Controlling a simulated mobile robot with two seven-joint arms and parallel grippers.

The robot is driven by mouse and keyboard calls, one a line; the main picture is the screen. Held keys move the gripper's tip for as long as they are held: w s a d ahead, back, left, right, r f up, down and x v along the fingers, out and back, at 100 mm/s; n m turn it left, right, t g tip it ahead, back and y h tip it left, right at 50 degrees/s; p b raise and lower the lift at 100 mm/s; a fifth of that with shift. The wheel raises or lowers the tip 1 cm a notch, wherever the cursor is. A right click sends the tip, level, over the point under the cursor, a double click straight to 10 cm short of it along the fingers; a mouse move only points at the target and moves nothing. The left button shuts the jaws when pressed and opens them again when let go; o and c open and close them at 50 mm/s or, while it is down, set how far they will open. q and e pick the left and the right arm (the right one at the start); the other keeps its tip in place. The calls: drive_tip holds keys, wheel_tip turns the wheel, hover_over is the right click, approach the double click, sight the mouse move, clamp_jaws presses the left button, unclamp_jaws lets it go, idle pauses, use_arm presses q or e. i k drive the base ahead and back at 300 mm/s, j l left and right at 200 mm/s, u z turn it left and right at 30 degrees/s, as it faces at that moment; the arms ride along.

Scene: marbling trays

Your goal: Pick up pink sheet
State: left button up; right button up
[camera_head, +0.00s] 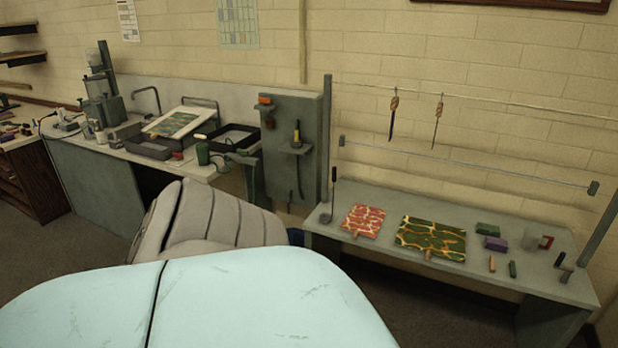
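The pink sheet (364,219), with a pale marbled pattern, lies flat on the left part of the grey table (395,198) on the right. A small tan tab shows at its front edge. A larger green and yellow marbled sheet (433,239) lies just right of it, also with a tan tab at its front. Neither of my grippers shows in the head view, and nothing touches the pink sheet.
A dark holder with an upright rod (326,217) stands left of the pink sheet. Green and purple blocks (495,244) and small tools lie at the table's right. A bar (465,167) spans above the table. A workbench with black trays (147,149) stands at left.

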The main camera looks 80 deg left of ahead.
sight(362, 219)
drive_tip(key=u, duration=2.05)
drive_tip(key=i, duration=0.6)
drive_tip(key=i+l+u, duration=0.1)
drive_tip(key=i, duration=0.55)
drive_tip(key=i+l+u, duration=0.1)
drive_tip(key=i, duration=0.5)
drive_tip(key=i+l, duration=0.15)
drive_tip(key=i, duration=0.5)
